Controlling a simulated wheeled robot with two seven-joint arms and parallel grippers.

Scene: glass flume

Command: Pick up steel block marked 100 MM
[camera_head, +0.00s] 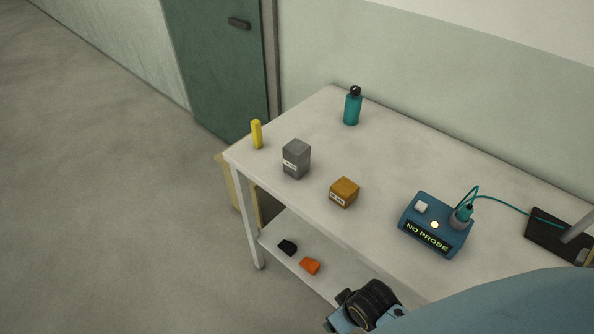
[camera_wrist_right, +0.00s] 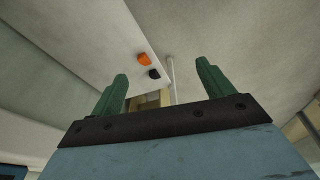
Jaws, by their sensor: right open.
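A grey steel block (camera_head: 297,158) stands upright on the table near its left end in the head view. It has a small white label on its front face, too small to read surely. A shorter brass-coloured block (camera_head: 345,191) with a similar label sits to its right, apart from it. My right gripper (camera_wrist_right: 162,82) shows in the right wrist view with its two green fingers wide apart and nothing between them. Neither labelled block shows in that view. My left gripper is not in view.
The white table (camera_head: 325,112) also bears a yellow bar (camera_head: 257,134), a teal bottle (camera_head: 352,107) and a blue "NO PROBE" box (camera_head: 435,224) with a cable. Black (camera_head: 288,247) and orange (camera_head: 310,266) pieces lie on the lower shelf. A green door (camera_head: 215,70) stands behind.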

